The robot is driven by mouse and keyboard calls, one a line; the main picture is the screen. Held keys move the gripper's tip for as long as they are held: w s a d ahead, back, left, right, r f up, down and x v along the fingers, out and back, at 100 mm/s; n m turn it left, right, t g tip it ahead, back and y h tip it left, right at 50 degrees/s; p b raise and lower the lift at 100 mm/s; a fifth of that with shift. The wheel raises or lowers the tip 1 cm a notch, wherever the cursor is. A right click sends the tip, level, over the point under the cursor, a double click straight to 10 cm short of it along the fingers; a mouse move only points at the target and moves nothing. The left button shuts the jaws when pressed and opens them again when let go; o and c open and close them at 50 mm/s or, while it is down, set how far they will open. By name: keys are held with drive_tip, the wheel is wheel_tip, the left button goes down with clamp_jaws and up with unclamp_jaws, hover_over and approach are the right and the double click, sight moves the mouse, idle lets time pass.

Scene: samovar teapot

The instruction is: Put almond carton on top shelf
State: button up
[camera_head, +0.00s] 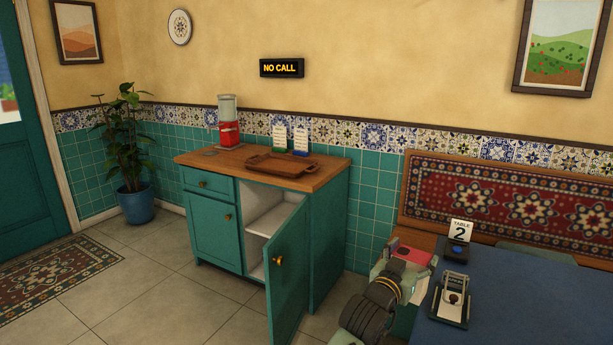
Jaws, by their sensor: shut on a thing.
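My gripper (408,268) is at the lower right, beside the blue table. It is shut on a red carton (412,254), which I take for the almond carton. Only its red upper part shows; my gripper hides the rest, and its label is too small to read. The teal cabinet (328,240) stands left of my gripper, apart from it. Its right door (288,270) is open, showing a pale upper shelf (272,221) inside. The door hides part of the interior, and no item is visible on the shelf's visible part.
On the cabinet top are a wooden tray (282,165), a red dispenser (229,130) and two small cards. The blue table (540,300) holds a table-number sign (460,232) and a small device (453,298). A bench (490,200) lines the wall. Floor before the cabinet is clear.

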drive_tip(key=a+f+n+y, duration=0.1)
drive_tip(key=a+f, duration=0.1)
drive_tip(key=f, duration=0.2)
drive_tip(key=w+a+f+n+t+y, duration=0.1)
drive_tip(key=a+f, duration=0.1)
drive_tip(key=f, duration=0.3)
drive_tip(key=a+f+n+t+y, duration=0.1)
drive_tip(key=a+f+y, duration=0.1)
drive_tip(key=f, duration=0.3)
drive_tip(key=shift+w, duration=0.2)
drive_tip(key=s+a+f+n+y, duration=0.1)
drive_tip(key=s+a+f+y, duration=0.1)
drive_tip(key=a+f, duration=0.4)
drive_tip(key=s+a+f+n+t+y, duration=0.1)
drive_tip(key=s+a+f, duration=0.3)
drive_tip(key=f, duration=0.9)
drive_tip(key=s+a+f+n+y, duration=0.2)
drive_tip(key=s+a+f+y, duration=0.1)
drive_tip(key=a+f, duration=0.5)
drive_tip(key=shift+s+a+f+n+t+y+b, duration=0.1)
drive_tip(key=shift+f+t+y+b, duration=0.05)
drive_tip(key=shift+f, duration=0.3)
drive_tip(key=shift+s+a+f+n+t+y+b, duration=0.1)
drive_tip(key=shift+s+a+f+y, duration=0.1)
drive_tip(key=shift+f, duration=0.25)
drive_tip(key=shift+s+a+f+n+t+y+b, duration=0.1)
drive_tip(key=shift+f+t+y+b, duration=0.05)
drive_tip(key=shift+f, duration=0.3)
